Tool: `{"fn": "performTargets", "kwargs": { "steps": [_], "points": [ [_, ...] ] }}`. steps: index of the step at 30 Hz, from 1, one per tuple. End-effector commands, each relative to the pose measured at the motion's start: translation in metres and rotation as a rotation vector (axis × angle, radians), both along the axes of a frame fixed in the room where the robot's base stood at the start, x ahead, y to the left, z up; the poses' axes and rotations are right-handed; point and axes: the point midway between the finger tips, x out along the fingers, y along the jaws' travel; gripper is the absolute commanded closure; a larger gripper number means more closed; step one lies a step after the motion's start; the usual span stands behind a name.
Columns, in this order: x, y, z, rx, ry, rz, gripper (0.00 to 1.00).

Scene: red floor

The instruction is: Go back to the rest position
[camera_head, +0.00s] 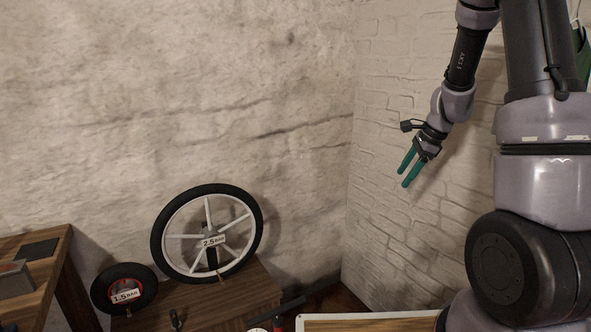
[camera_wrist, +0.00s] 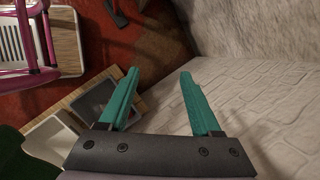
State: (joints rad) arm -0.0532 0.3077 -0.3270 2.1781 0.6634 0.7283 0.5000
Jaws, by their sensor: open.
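My gripper (camera_head: 407,175) hangs in the air at the upper right of the head view, in front of the white brick wall. Its two green fingers point down and to the left. In the wrist view the fingers of my gripper (camera_wrist: 160,85) stand apart with nothing between them. My arm rises above it, and thicker links of mine fill the right side of the head view.
A large wheel (camera_head: 162,240) marked 2.5 bar and a small wheel (camera_head: 105,296) marked 1.5 bar stand on a wooden cabinet (camera_head: 255,290). A wooden table (camera_head: 55,252) is at left. The wrist view shows a pink frame (camera_wrist: 45,40), a grey tray (camera_wrist: 55,138) and red floor.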

Motion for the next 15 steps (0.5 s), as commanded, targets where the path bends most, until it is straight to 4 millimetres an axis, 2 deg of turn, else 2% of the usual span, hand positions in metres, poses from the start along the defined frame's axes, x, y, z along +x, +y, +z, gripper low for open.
{"fn": "performTargets", "kwargs": {
  "steps": [1,6,12,15],
  "points": [
    [-0.010,0.010,0.028,-0.007,-0.049,0.070,0.35],
    [-0.051,0.036,0.096,-0.072,-0.187,0.314,0.35],
    [-0.112,0.058,0.158,-0.206,-0.344,0.589,0.35],
    [-0.145,0.066,0.181,-0.299,-0.414,0.721,0.35]
  ]
}}
